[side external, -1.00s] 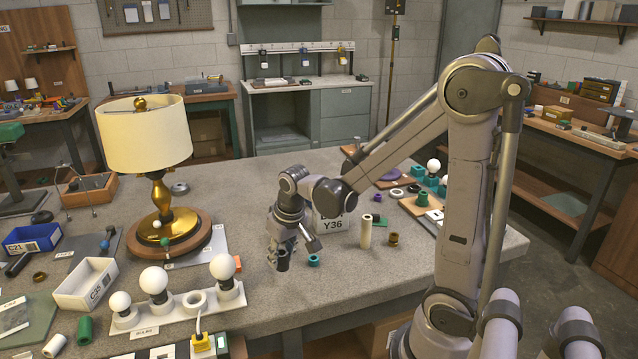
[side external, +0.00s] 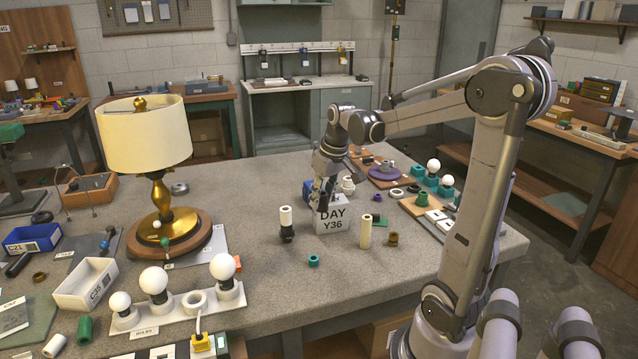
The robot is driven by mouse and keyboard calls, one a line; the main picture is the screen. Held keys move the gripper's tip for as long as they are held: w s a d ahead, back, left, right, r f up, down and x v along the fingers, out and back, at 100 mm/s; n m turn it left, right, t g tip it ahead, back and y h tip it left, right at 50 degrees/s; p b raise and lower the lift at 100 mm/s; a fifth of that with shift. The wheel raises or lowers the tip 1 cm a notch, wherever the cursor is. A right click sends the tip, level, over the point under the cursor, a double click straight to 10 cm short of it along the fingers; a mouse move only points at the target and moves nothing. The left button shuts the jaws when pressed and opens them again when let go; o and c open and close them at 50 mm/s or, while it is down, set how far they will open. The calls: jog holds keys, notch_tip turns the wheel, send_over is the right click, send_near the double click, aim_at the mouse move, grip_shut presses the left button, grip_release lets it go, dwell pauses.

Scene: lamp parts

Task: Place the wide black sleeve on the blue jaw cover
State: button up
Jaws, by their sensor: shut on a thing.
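My gripper (side external: 323,194) is shut on a dark piece, the wide black sleeve (side external: 321,206), which shows only as a small dark shape at the fingertips. The gripper points down just behind and above the left part of the white DAY Y36 box. A blue piece (side external: 308,188), which looks like the blue jaw cover, shows just left of the fingers. The fingers and the box hide much of it. I cannot tell whether the sleeve touches it.
The white box (side external: 333,222) stands in front of the gripper. A black piece with a white cylinder (side external: 286,218) stands to its left, and a cream post (side external: 366,231) to its right. A teal ring (side external: 314,260) lies in front. The lamp (side external: 158,170) stands at left.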

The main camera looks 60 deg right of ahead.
jog(key=w+d+r, duration=0.2)
jog(key=d, duration=1.1)
jog(key=w+d+r, duration=0.2)
jog(key=d, duration=1.1)
send_over(311, 184)
jog(key=s, duration=0.1)
jog(key=shift+n, duration=0.3)
jog(key=f, duration=0.7)
jog(key=shift+a+f, duration=0.1)
jog(key=shift+a, duration=0.1)
jog(key=shift+f, duration=2)
jog(key=shift+f, duration=0.15)
jog(key=o, duration=1)
jog(key=shift+o, duration=0.2)
